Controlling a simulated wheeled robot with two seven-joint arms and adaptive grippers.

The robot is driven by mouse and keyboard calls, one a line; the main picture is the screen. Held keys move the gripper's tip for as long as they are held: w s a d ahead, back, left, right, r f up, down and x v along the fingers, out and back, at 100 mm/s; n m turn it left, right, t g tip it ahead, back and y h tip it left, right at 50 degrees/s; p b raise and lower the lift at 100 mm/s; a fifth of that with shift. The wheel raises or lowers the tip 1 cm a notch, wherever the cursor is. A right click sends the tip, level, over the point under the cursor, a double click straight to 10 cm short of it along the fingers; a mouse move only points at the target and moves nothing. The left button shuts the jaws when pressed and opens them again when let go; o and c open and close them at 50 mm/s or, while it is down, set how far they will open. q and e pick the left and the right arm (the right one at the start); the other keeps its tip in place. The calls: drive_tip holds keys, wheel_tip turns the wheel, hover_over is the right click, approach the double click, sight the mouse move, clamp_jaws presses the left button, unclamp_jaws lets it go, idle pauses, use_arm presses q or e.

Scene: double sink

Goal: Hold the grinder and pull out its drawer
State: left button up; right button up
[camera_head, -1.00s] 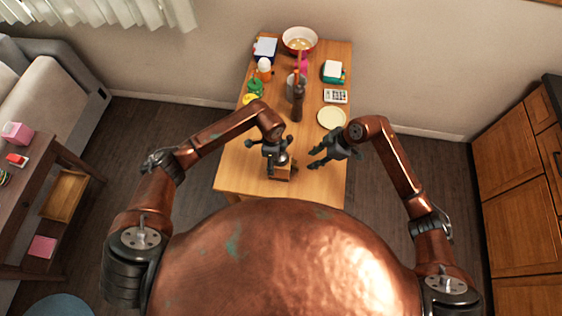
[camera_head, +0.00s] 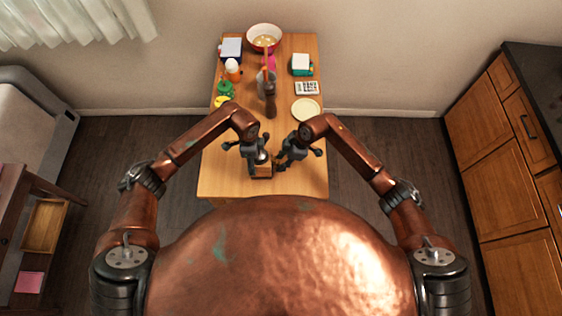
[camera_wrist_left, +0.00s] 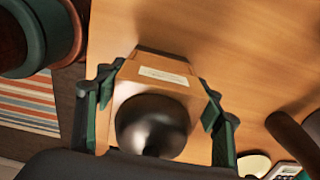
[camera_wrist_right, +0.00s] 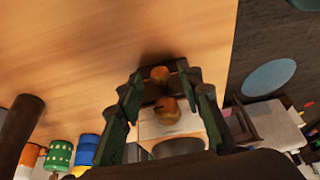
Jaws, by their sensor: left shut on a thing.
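The grinder (camera_head: 263,172) stands near the front of the wooden table, with a square wooden body and a dark metal dome (camera_wrist_left: 152,125). My left gripper (camera_head: 254,158) is shut on its body, one finger on each side; the left wrist view shows a pale label between the fingers. My right gripper (camera_head: 284,161) is close at the grinder's right side. In the right wrist view its fingers (camera_wrist_right: 163,88) stand apart on either side of a small round wooden knob (camera_wrist_right: 159,74). A larger wooden knob (camera_wrist_right: 166,108) shows nearer the camera. The drawer's outline is not clear.
Behind the grippers on the table (camera_head: 225,178) are a tall brown bottle (camera_head: 270,102), a pale plate (camera_head: 305,112), a red-rimmed bowl (camera_head: 264,32), and an orange-and-white bottle (camera_head: 233,70). A wooden cabinet (camera_head: 490,125) stands at the right.

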drive_tip(key=shift+a+f, duration=0.1)
drive_tip(key=shift+f, duration=0.3)
drive_tip(key=shift+c, duration=0.3)
clamp_jaws()
